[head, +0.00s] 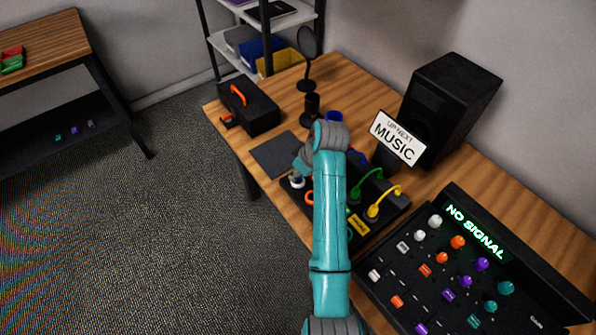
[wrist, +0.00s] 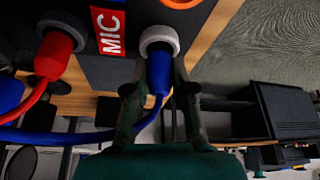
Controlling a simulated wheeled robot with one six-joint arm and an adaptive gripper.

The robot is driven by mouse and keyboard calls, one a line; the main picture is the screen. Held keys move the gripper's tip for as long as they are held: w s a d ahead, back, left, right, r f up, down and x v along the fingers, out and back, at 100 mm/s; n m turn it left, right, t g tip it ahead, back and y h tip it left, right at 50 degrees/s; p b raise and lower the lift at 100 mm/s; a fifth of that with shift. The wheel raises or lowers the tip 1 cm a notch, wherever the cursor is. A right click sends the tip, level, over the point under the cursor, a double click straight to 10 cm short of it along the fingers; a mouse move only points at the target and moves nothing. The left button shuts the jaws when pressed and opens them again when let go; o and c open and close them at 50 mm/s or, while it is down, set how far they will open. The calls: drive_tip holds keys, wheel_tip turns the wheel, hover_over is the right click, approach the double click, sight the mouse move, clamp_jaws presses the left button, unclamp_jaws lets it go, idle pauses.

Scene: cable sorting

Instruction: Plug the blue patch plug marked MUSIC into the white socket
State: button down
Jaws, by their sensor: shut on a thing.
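The blue patch plug (wrist: 159,74) is between the fingers of my gripper (wrist: 160,88) in the wrist view, with its blue cable curving down and left. Its front end is at the white socket (wrist: 146,36), inside the white ring's outline; how deep it sits cannot be told. No MUSIC marking shows on the plug itself. In the head view the white socket (head: 297,182) shows beside my arm's end, which hides most of the plug. A sign reading "UP NEXT MUSIC" (head: 398,137) stands by the speaker.
An orange-ringed socket (head: 309,197) is near the white one. Green and yellow plugs (head: 373,210) stand right of my arm. A mixer (head: 455,270) and black speaker (head: 446,105) stand further right.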

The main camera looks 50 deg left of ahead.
drive_tip(key=shift+f, duration=0.15)
drive_tip(key=shift+c, duration=2)
unclamp_jaws()
drive_tip(key=shift+r, duration=3.5)
drive_tip(key=shift+w+f, duration=0.1)
